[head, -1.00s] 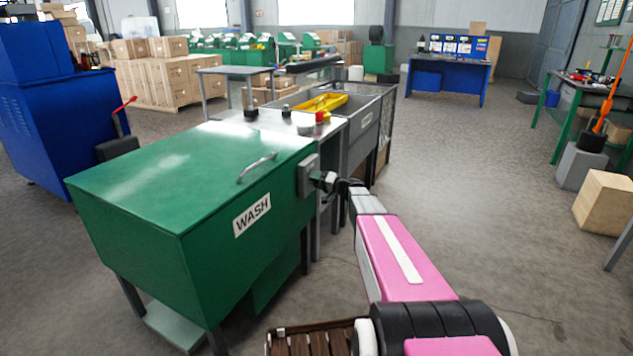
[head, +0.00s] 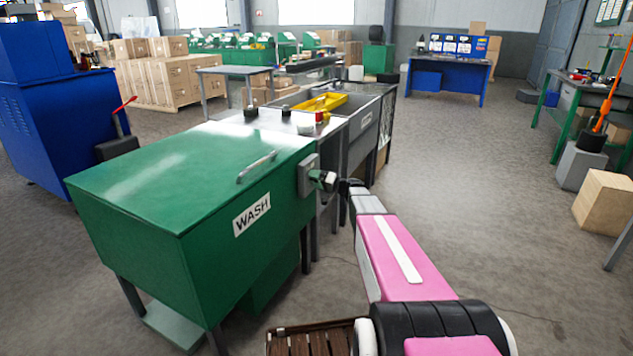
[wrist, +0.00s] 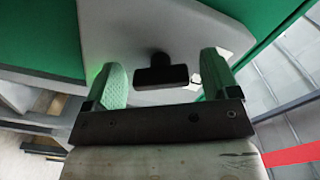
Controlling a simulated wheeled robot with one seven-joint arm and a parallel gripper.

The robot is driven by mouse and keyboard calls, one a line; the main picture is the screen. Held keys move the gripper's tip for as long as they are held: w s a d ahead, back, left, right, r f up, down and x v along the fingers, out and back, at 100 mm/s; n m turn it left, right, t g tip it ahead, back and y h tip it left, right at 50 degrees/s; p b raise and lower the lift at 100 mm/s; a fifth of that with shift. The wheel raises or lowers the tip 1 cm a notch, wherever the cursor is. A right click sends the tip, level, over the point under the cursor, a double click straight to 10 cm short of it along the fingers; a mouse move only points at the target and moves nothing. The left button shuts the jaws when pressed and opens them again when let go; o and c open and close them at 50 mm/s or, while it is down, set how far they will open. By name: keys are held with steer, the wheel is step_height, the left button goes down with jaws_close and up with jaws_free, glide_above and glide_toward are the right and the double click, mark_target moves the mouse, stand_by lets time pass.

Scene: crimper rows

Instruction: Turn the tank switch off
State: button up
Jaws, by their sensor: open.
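The green wash tank (head: 190,175), labelled WASH, has its lid shut, with a long handle on top. A grey switch box (head: 307,176) is fixed at its right end. In the wrist view the box's pale plate (wrist: 205,32) carries a dark switch knob (wrist: 162,75) with a wide bar lying level across the picture. My gripper (wrist: 164,80) is open, with one green-padded finger on each side of the knob. The fingers look apart from the bar's ends. In the head view my gripper (head: 328,181) is close to the box and hides the knob.
Grey sinks (head: 365,125) with a yellow tray (head: 322,103) stand behind the tank. A blue cabinet (head: 55,120) is at the left. A wooden box (head: 605,203) and a green bench stand at the right. The floor (head: 480,190) between is clear.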

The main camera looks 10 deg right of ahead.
steer(key=shift+d, duration=0.1)
steer(key=v, duration=1)
steer(key=shift+s+d, duration=0.25)
steer(key=shift+a, duration=0.1)
steer(key=s+a+f+g+h, duration=0.2)
steer(key=s+a+f+g, duration=0.1)
steer(key=s+a, duration=0.15)
steer(key=s+a+f+n+g+h, duration=0.1)
steer(key=s+a+f+g, duration=0.15)
steer(key=s, duration=0.35)
steer(key=s+a+f+g+h, duration=0.2)
steer(key=s+a, duration=0.2)
steer(key=s, duration=0.1)
steer(key=s+d+f+g+h, duration=0.1)
steer(key=s+h, duration=0.3)
steer(key=s, duration=0.3)
steer(key=s+d+f+g+h, duration=0.1)
steer(key=s+f+g+h, duration=0.1)
steer(key=s+h, duration=0.3)
steer(key=s, duration=0.3)
steer(key=shift+s+d+h, duration=0.3)
steer(key=shift+d, duration=0.05)
